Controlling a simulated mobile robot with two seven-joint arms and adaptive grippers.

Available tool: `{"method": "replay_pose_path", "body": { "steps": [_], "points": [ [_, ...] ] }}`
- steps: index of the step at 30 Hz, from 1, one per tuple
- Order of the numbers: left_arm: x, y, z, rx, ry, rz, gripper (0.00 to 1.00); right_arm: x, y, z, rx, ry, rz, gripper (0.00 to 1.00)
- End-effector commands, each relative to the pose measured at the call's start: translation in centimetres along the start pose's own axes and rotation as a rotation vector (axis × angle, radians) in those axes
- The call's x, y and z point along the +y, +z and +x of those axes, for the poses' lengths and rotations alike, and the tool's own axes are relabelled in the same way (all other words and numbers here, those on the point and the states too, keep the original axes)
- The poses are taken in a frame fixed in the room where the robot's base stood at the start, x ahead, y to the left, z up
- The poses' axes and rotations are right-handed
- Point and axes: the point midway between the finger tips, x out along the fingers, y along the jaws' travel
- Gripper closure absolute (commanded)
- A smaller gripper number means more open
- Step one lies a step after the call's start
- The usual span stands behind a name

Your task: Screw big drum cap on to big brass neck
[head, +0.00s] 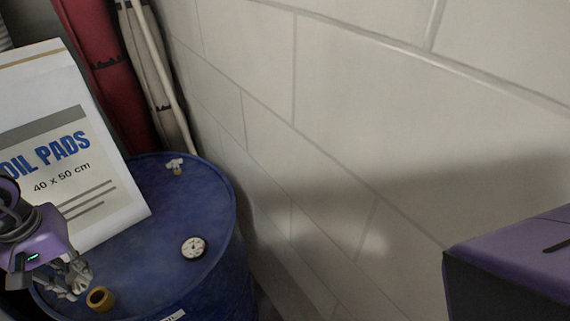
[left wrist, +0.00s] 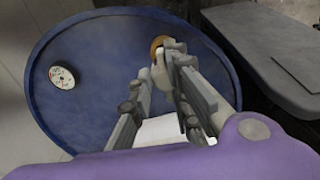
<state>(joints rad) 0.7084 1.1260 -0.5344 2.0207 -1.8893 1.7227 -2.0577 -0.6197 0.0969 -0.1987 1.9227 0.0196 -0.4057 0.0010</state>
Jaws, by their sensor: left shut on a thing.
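The big brass neck (head: 100,298) stands on the top of the blue drum (head: 150,260), near its front left. It also shows in the left wrist view as a brass ring (left wrist: 158,44), partly hidden behind one finger. My left gripper (head: 76,279) is just left of the neck and slightly above it in the head view. In the left wrist view its fingers (left wrist: 157,76) are shut on a small pale thing, which looks like the big drum cap. Most of that thing is hidden by the fingers. My right gripper is not in view.
A round white disc with dark and red marks (head: 194,247) lies on the drum top. A small white tap (head: 175,165) sits at its back. An oil pads box (head: 70,150) stands at the left. A pale block wall (head: 350,120) rises close on the right.

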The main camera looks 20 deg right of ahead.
Motion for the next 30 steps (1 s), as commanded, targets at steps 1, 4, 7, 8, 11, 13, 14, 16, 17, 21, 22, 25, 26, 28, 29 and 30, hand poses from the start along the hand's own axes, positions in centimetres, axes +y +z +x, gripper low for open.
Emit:
{"method": "replay_pose_path", "body": {
  "steps": [1, 4, 7, 8, 11, 13, 14, 16, 17, 21, 22, 25, 26, 28, 29, 30],
  "points": [
    [0.0, 0.1, 0.8, -0.006, 0.000, 0.000, 1.00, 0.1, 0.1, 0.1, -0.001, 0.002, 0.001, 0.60],
    [0.0, 0.1, 1.8, -0.006, 0.000, -0.001, 1.00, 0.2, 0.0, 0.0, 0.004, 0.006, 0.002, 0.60],
    [0.0, 0.1, 2.8, -0.006, -0.001, -0.001, 1.00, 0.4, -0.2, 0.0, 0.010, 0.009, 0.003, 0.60],
    [0.0, 0.1, 3.0, -0.005, -0.001, -0.001, 1.00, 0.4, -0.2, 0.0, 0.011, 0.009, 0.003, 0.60],
    [0.0, 0.1, 3.8, -0.004, 0.000, 0.000, 1.00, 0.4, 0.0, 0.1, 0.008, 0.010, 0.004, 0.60],
    [0.0, 0.1, 4.1, -0.003, 0.001, 0.000, 1.00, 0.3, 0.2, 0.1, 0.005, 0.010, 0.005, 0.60],
    [0.0, 0.0, 4.3, -0.003, 0.001, 0.000, 1.00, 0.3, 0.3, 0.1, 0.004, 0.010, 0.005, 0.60],
    [0.0, 0.0, 4.5, -0.001, 0.000, -0.001, 1.00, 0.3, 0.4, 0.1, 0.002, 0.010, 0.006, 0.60],
    [0.0, 0.0, 4.6, -0.001, 0.000, -0.001, 1.00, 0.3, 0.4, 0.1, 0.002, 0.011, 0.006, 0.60],
    [0.0, 0.0, 4.7, 0.001, 0.001, -0.001, 1.00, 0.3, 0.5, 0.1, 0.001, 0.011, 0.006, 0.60],
    [0.0, 0.0, 4.7, 0.001, 0.001, -0.001, 1.00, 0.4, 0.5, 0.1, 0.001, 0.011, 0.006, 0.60],
    [0.0, 0.0, 4.7, 0.001, 0.001, -0.001, 1.00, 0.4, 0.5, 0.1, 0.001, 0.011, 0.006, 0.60],
    [0.0, 0.0, 4.7, 0.001, 0.001, -0.001, 1.00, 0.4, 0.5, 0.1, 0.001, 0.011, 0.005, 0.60],
    [0.0, 0.0, 4.7, 0.001, 0.001, -0.001, 1.00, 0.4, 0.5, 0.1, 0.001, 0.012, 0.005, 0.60],
    [0.0, 0.0, 4.7, 0.001, 0.001, -0.001, 1.00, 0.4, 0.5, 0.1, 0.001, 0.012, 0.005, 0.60],
    [0.0, 0.0, 4.7, 0.001, 0.001, -0.001, 1.00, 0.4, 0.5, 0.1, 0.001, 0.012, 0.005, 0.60]
  ]
}}
